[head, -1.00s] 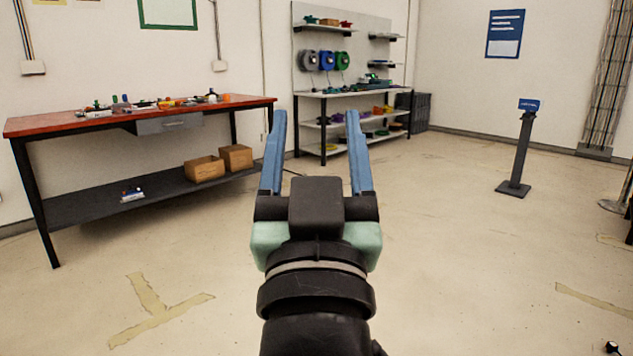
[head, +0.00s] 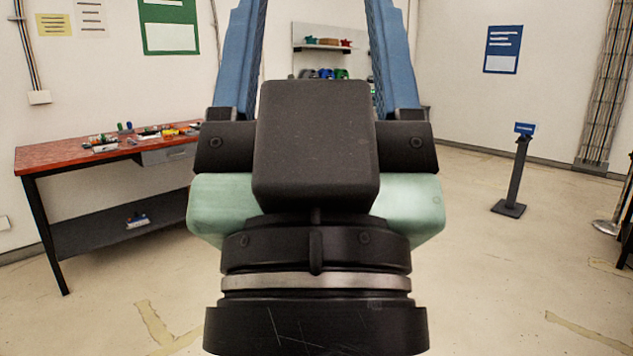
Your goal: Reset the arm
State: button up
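My gripper (head: 314,30) fills the middle of the head view, close to the camera and pointing away from it. Its two blue fingers stand well apart, with their tips cut off by the top edge. No object shows between the visible parts of the fingers. The black and pale green gripper body hides the floor and part of the shelving behind it.
A workbench with a red top (head: 60,155) and several small items stands at the left. A shelf unit (head: 325,47) is partly hidden behind my gripper. A dark post with a blue sign (head: 520,165) stands at the right. Open floor (head: 490,270) lies around.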

notch_tip(320, 180, up, 19)
jog(key=p, duration=1.6)
jog(key=shift+f+p, duration=0.2)
jog(key=shift+p, duration=0.15)
